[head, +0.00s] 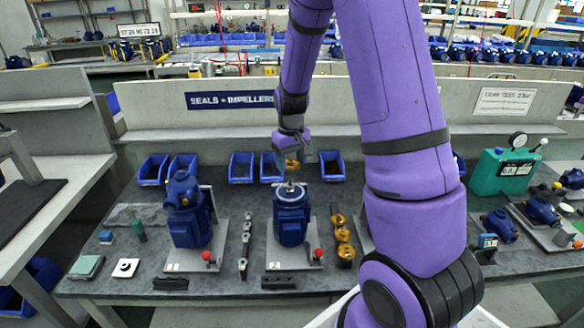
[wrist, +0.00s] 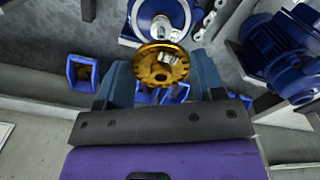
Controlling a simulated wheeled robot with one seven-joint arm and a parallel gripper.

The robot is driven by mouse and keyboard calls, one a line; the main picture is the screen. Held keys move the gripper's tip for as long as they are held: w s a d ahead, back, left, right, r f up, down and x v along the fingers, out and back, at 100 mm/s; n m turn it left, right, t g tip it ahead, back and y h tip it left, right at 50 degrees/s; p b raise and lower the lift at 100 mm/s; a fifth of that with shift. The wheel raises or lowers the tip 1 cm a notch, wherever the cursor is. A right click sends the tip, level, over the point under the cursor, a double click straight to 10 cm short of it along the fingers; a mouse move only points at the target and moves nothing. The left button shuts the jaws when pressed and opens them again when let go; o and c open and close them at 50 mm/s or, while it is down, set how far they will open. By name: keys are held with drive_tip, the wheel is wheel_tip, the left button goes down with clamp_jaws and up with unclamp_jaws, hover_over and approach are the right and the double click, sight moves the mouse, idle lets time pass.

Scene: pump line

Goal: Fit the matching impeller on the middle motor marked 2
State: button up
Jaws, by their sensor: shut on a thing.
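The middle motor (head: 291,218) is blue and stands upright on a pale plate, its round silver top face upward. Its open round face also shows at the top of the wrist view (wrist: 160,18). My gripper (head: 291,152) is above this motor, shut on a brass-coloured toothed impeller (wrist: 150,66). The impeller (head: 292,165) looks a little above the motor's top; a small gap or contact cannot be told. Several other brass impellers (head: 343,236) lie in a row right of the motor.
A blue motor (head: 188,212) with a housing on top stands at left. Silver parts (head: 246,238) lie in a row between the motors. Blue bins (head: 241,168) line the back wall. A red knob (head: 318,253) stands at the plate's front right. A green test unit (head: 505,172) is at right.

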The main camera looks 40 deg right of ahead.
sight(291, 186)
drive_tip(key=shift+f, duration=3.15)
drive_tip(key=shift+f, duration=0.25)
drive_tip(key=o, duration=1.2)
drive_tip(key=shift+c, duration=0.2)
drive_tip(key=shift+r, duration=0.15)
drive_tip(key=shift+r, duration=4.35)
